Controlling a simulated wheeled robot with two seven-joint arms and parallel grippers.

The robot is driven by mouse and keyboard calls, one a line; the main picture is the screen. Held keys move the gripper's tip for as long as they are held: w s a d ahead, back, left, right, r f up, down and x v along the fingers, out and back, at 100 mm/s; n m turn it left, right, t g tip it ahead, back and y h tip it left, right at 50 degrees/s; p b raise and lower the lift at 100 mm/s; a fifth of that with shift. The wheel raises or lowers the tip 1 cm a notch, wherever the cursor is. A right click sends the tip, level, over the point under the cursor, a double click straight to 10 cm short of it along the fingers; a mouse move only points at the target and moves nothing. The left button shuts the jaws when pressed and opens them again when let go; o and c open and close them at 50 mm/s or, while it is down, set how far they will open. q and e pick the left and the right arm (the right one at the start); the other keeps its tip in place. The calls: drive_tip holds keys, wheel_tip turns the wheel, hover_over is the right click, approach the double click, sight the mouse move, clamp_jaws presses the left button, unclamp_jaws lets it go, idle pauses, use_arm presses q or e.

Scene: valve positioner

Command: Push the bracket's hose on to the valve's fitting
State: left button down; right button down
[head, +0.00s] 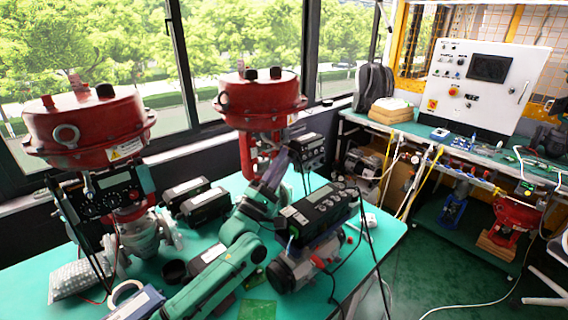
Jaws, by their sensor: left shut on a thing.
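The middle valve has a round red actuator (262,100) on a red yoke (262,150), standing at the back of the green table. A dark boxed unit (308,150) sits at the yoke's right side. My left gripper (290,155) reaches up between the yoke and this unit. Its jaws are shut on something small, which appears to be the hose. The hose, the bracket and the fitting are too small or covered to make out, so I cannot tell whether hose and fitting touch. My right gripper is out of view.
A second red valve (88,125) stands at the left. A black device on a grey body (318,215) with loose cables stands right of my forearm. Dark boxes (198,200) lie between the valves. The green table's (385,232) right corner is mostly clear.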

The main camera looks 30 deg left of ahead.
use_arm(q)
drive_tip(key=shift+w+a, duration=0.15)
drive_tip(key=shift+a, duration=0.25)
drive_tip(key=c, duration=0.7)
unclamp_jaws()
drive_tip(key=shift+o, duration=0.2)
drive_tip(key=b+v, duration=0.5)
drive_tip(key=v, duration=0.9)
drive_tip(key=shift+s+f, duration=0.2)
drive_tip(key=shift+s, duration=0.05)
